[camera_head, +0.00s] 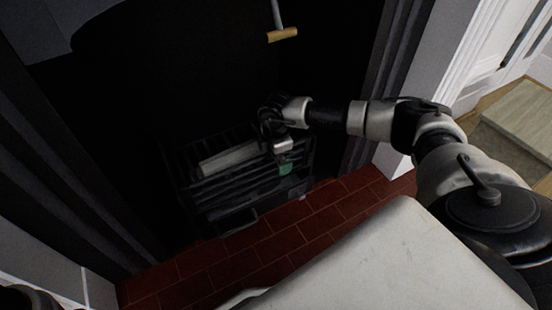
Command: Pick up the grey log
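The grey log (230,158) lies in the dark metal grate (225,210) inside the black fireplace. It looks pale and slants slightly upward to the right. My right arm reaches in from the right, and its gripper (270,130) is at the log's right end. The fingers are dark against the black fireplace, so I cannot tell whether they are open or shut, or touching the log. The log's right end is partly hidden by the gripper. My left gripper is not in view.
Red tiles (270,250) cover the hearth in front of the grate. A rod with a gold-coloured crossbar (283,34) hangs above. Dark panels flank the opening, with a white surround (432,80) at right. A small green patch (285,168) shows near the grate.

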